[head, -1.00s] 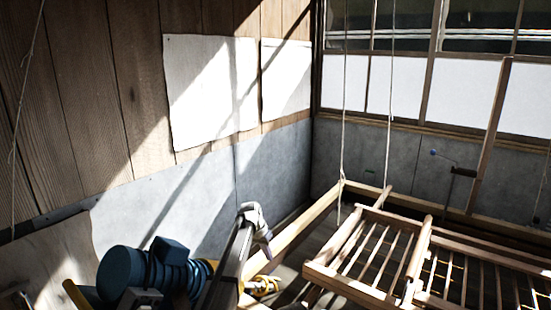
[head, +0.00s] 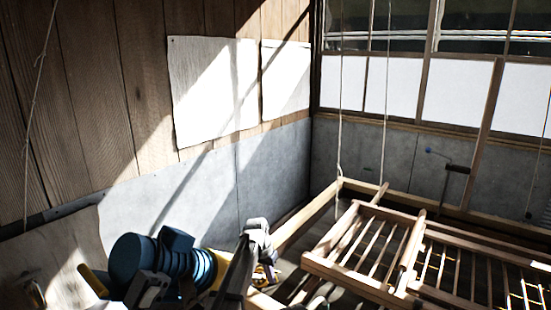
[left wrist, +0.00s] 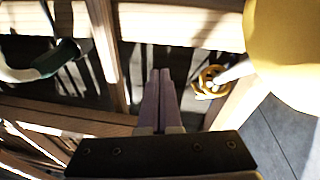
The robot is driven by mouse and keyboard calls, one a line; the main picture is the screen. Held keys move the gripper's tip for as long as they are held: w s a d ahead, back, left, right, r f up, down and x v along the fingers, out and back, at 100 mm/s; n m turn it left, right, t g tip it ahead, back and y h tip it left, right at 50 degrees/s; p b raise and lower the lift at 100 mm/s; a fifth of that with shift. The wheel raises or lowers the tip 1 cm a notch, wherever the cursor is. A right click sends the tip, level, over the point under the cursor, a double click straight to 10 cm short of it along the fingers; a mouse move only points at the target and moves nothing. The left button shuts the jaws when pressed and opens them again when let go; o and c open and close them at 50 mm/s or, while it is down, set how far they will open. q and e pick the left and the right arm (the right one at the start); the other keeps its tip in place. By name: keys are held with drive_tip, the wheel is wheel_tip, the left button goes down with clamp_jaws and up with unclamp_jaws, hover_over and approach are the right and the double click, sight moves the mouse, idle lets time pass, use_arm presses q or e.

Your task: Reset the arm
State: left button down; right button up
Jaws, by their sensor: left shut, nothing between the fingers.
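My left gripper (head: 266,256) shows in the lower middle of the head view, small and partly covered by a dark bar or link in front. In the left wrist view its two purple-grey fingers (left wrist: 158,98) lie together, shut with nothing between them. They point toward a slatted wooden frame (left wrist: 165,22). That wooden frame (head: 365,238) is at the right in the head view. My right gripper cannot be made out.
A blue cylindrical machine (head: 135,258) is at the lower left. A yellow rounded thing (left wrist: 295,40) and a gold ring-shaped part (left wrist: 208,80) are right of the fingers. Thin ropes (head: 338,120) hang over the frame. A grey wall (head: 210,180) stands behind.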

use_arm(q)
drive_tip(key=s+a+n+g+y, duration=0.1)
drive_tip(key=s+a+y, duration=0.2)
drive_tip(key=s, duration=3.2)
drive_tip(key=shift+a+f+n, duration=0.15)
drive_tip(key=shift+a+n, duration=0.15)
drive_tip(key=shift+a, duration=0.35)
drive_tip(key=shift+y, duration=0.3)
